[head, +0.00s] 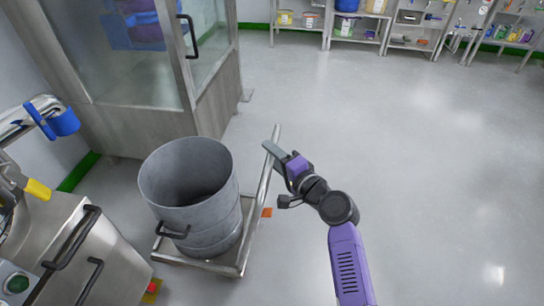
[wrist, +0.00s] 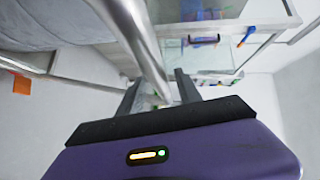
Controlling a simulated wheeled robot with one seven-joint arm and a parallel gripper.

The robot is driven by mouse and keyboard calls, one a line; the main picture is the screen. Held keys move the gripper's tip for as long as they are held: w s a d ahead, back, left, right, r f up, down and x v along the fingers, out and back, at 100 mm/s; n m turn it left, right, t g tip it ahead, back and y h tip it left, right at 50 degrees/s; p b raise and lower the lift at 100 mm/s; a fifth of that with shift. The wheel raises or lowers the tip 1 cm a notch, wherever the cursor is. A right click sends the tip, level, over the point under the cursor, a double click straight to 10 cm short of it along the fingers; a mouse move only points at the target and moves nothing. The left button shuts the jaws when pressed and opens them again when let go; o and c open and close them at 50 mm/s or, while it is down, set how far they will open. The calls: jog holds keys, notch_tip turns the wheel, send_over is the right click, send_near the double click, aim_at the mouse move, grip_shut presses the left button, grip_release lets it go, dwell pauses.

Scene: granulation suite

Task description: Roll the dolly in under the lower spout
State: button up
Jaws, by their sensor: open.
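The dolly (head: 247,240) is a low steel frame on the floor with a tubular push handle (head: 264,180) on its right side. A grey open drum (head: 190,195) stands upright on it. My gripper (head: 273,148) is at the upper end of the handle. In the wrist view the handle bar (wrist: 146,45) runs down between the two open fingers (wrist: 158,88); I cannot tell whether either touches it. At the left edge is a steel pipe with a blue fitting (head: 62,121); I cannot tell whether this is the lower spout.
A steel machine (head: 75,255) with black handles stands left of the dolly. A glazed steel cabinet (head: 130,80) stands behind the drum. Shelves (head: 360,32) line the back. The floor to the right (head: 430,170) is clear.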

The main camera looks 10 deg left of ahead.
jog(key=shift+w+a, duration=0.1)
grip_shut()
dwell(1.4)
